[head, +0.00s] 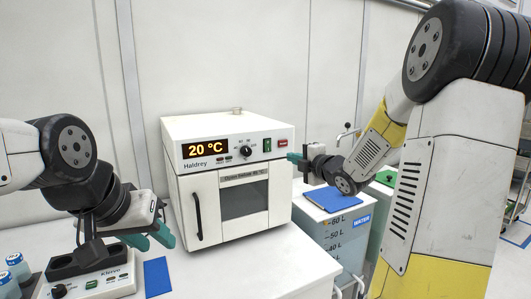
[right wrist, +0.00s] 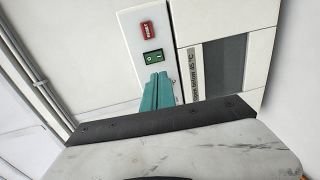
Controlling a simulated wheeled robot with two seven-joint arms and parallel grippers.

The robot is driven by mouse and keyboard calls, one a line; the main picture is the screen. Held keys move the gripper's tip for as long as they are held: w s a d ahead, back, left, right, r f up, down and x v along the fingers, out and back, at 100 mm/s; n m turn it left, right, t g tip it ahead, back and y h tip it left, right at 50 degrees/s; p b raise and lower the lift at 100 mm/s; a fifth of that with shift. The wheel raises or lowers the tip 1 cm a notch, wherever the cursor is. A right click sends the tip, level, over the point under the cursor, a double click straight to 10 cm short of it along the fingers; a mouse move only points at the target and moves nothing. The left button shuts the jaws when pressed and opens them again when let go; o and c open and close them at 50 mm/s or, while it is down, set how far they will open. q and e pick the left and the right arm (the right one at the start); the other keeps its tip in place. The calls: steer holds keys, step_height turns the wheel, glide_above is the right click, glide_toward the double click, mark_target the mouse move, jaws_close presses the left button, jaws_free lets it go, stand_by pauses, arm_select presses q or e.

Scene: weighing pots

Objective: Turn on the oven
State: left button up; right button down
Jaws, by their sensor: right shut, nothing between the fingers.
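The white oven (head: 235,180) stands on the bench with its door closed. Its display (head: 205,148) is lit and reads 20 °C. A black knob (head: 246,152) sits right of the display. A green rocker switch (head: 267,145) and a red label or switch (head: 283,142) are at the panel's right end. My right gripper (head: 291,157) is shut and empty at the panel's right edge. In the right wrist view, its teal fingertips (right wrist: 157,77) are close beside the green switch (right wrist: 153,57); contact cannot be told. My left gripper (head: 153,238) is open and empty, left of the oven's front.
A small device (head: 120,277) with a knob sits under my left arm, with blue-white containers (head: 17,267) beside it. A blue pad (head: 157,277) lies on the bench. A water tank (head: 350,235) with a blue pad (head: 326,199) stands right.

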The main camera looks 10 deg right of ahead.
mark_target(268, 150)
steer(key=x, duration=1.4)
steer(key=shift+w+a, duration=0.15)
steer(key=shift+f, duration=0.15)
